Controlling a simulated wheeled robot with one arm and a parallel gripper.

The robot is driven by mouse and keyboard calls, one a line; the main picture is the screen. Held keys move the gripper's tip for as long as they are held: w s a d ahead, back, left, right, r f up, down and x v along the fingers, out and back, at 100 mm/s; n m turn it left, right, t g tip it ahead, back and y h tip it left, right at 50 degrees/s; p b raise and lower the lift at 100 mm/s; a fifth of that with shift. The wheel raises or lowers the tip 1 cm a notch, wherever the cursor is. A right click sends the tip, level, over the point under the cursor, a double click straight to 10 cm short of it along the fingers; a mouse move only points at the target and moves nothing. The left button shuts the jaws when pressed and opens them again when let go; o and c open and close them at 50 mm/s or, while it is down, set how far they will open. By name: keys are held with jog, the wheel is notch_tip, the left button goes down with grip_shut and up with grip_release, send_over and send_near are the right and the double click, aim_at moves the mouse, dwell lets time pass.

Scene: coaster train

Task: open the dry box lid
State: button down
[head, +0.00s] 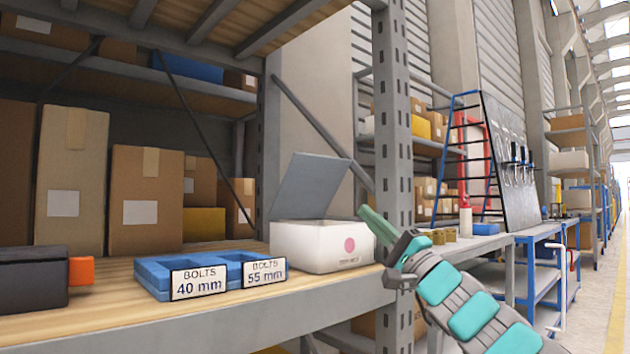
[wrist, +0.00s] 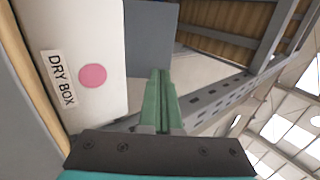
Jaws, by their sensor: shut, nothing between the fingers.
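The dry box (head: 322,246) is a white box with a pink dot and a label, standing on the wooden shelf. Its grey lid (head: 311,185) is raised and tilts up and back from the box. In the wrist view the box front (wrist: 100,40) with its "DRY BOX" label fills the left side, and part of the grey lid (wrist: 150,38) shows beyond it. My gripper (head: 368,214) has green fingers, shut and empty, at the right front of the box near the shelf post. The fingers also show in the wrist view (wrist: 161,85). Whether they touch the box is unclear.
A blue bolt tray (head: 215,272) with 40 mm and 55 mm labels sits left of the box. A dark case (head: 33,280) with an orange end is farther left. Cardboard boxes (head: 147,200) stand behind. A grey perforated post (head: 393,130) rises close to my gripper.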

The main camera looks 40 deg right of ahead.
jog(key=p, duration=0.2)
send_near(321, 170)
jog(key=x, duration=0.5)
jog(key=shift+w+a, duration=0.1)
jog(key=shift+w, duration=0.1)
jog(key=shift+x, duration=0.75)
jog(key=shift+s+r, duration=0.1)
jog(key=shift+r, duration=0.1)
